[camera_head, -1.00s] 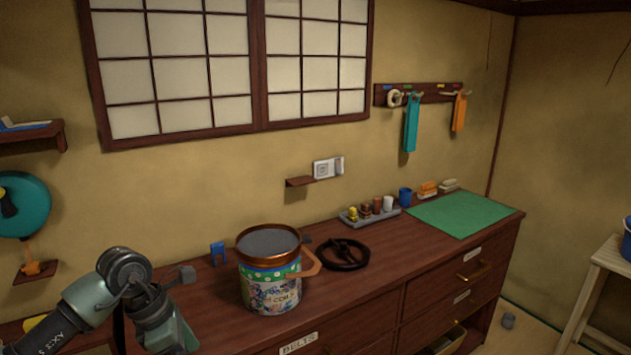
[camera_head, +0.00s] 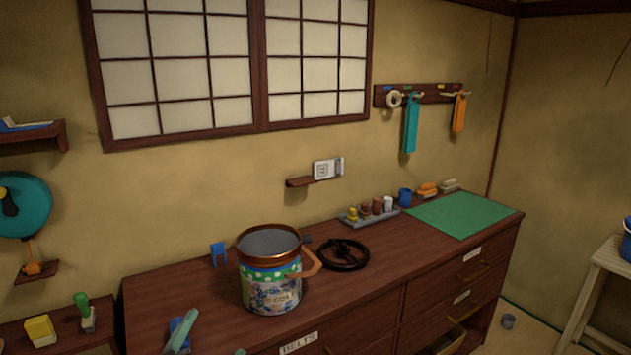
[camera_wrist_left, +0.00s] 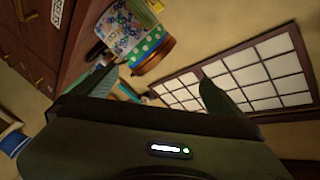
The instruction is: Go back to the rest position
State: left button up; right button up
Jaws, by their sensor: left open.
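My left gripper (camera_head: 213,335) shows only at the bottom edge of the head view, as a grey-green finger and a small tip to its right. In the left wrist view its two dark fingers (camera_wrist_left: 153,88) stand wide apart, open, with nothing held between them. The decorated can (camera_head: 270,285) with a copper rim stands upright on the cabinet top, behind and right of the gripper, apart from it. It also shows in the left wrist view (camera_wrist_left: 135,35), tilted by the camera. My right gripper is not in view.
A dark ring (camera_head: 345,255) lies right of the can. A grey tray (camera_head: 372,216) with small pieces and a green mat (camera_head: 462,214) lie further right. A blue object (camera_head: 181,333) is beside the left finger. Yellow (camera_head: 40,331) and green (camera_head: 82,303) objects stand on a lower left surface.

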pick_arm(q)
jog(key=s+a+f+n+g+y, duration=0.1)
jog(key=s+a+f+n+g, duration=0.2)
jog(key=s+f, duration=0.35)
jog(key=s+a+f+n+g+y, duration=0.1)
jog(key=s+f+n+g, duration=0.2)
jog(key=s+f+g, duration=0.35)
jog(key=s+d+f+n+g+h, duration=0.1)
jog(key=s+f+n+g, duration=0.2)
jog(key=s, duration=0.4)
jog(key=s+d+f+g, duration=0.1)
jog(key=s+f+g, duration=0.1)
jog(key=s+f, duration=0.45)
notch_tip(320, 180, down, 25)
jog(key=s+g, duration=0.1)
jog(key=s, duration=0.1)
jog(key=s+a+f+g, duration=0.1)
jog(key=s+a+f, duration=0.2)
jog(key=s+f, duration=1.3)
jog(key=shift+s+f+m, duration=0.25)
jog(key=shift+f+m, duration=0.05)
jog(key=shift+f, duration=0.05)
